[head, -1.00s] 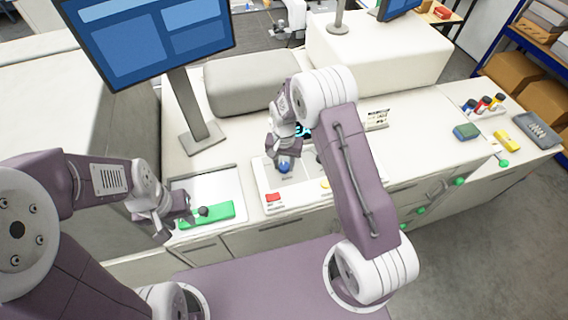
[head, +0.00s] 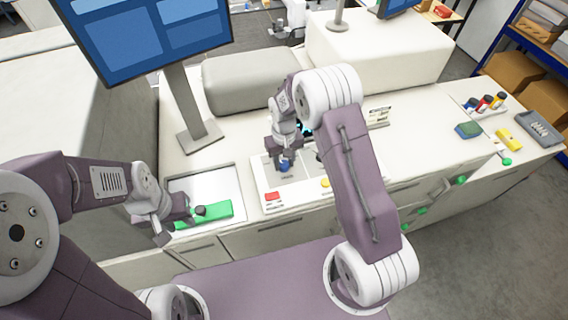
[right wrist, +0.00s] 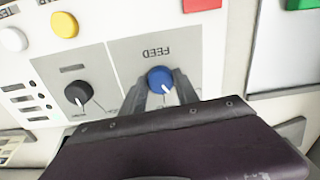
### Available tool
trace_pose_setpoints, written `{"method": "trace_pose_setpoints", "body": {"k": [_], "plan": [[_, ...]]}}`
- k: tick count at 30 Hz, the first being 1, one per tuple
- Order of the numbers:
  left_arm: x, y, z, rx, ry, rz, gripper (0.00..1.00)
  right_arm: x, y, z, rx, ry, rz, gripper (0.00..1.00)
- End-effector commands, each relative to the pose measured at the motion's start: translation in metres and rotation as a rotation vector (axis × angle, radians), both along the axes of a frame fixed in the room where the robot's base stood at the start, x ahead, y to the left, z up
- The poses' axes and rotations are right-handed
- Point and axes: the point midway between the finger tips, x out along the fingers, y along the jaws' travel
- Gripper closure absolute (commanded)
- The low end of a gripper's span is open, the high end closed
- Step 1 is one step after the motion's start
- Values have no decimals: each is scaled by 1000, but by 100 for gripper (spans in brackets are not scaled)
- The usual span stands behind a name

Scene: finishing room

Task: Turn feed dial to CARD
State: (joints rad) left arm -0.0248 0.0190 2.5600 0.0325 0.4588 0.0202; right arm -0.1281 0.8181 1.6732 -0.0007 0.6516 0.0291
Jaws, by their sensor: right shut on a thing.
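The blue feed dial (right wrist: 160,79) sits on a grey plate labelled FEED, upside down in the right wrist view. A white pointer mark shows on its face; I cannot read which setting it points to. My right gripper (right wrist: 162,92) is shut on the dial, one finger on each side. In the head view the blue dial (head: 285,167) shows just below my right gripper (head: 284,158).
A black dial (right wrist: 77,93) is beside the feed dial on the same panel. Yellow (right wrist: 64,25), white (right wrist: 13,39) and red (head: 272,196) buttons are near the panel's edge. A monitor (head: 150,35) stands at the back left.

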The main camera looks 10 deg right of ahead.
Motion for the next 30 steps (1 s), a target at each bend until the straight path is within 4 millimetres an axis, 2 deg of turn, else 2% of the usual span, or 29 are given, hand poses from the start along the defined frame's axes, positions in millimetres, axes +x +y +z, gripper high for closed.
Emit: {"method": "trace_pose_setpoints", "body": {"k": [6,15,30], "plan": [[0,0,-6,0,0,0,64,2,0,-1,1,-8,157,100],[0,0,-10,0,0,0,64,2,1,0,0,-8,297,100],[0,0,-11,0,0,0,64,2,1,0,0,-9,343,100]]}}
